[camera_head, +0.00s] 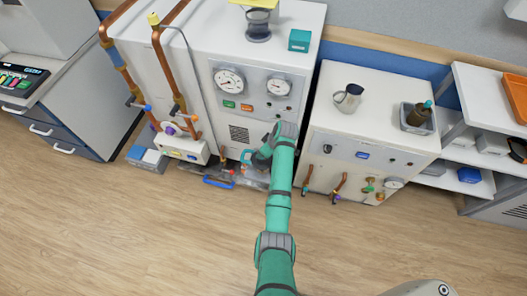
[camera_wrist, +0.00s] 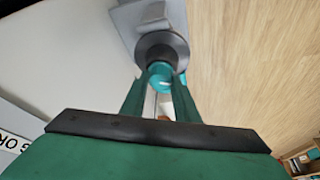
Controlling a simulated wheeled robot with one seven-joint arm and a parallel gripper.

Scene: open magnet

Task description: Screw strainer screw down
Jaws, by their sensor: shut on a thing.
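In the wrist view, a teal rounded piece (camera_wrist: 160,75), apparently the strainer screw, sits between the fingertips of my gripper (camera_wrist: 160,88). My gripper is shut on it. A dark round collar (camera_wrist: 162,48) lies just beyond the teal piece, against a grey fitting (camera_wrist: 150,17). The fingers hide part of the screw, and I cannot tell how deep it sits. In the head view, my gripper (camera_head: 260,157) is low at the front of the large white machine (camera_head: 215,95); the screw is too small to make out there.
A blue handle (camera_head: 218,182) sticks out low, left of my gripper. Copper pipes (camera_head: 158,70) run down the machine's left side. A second white cabinet (camera_head: 355,125) with small valves stands close on the right. The wooden floor (camera_head: 150,230) in front is clear.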

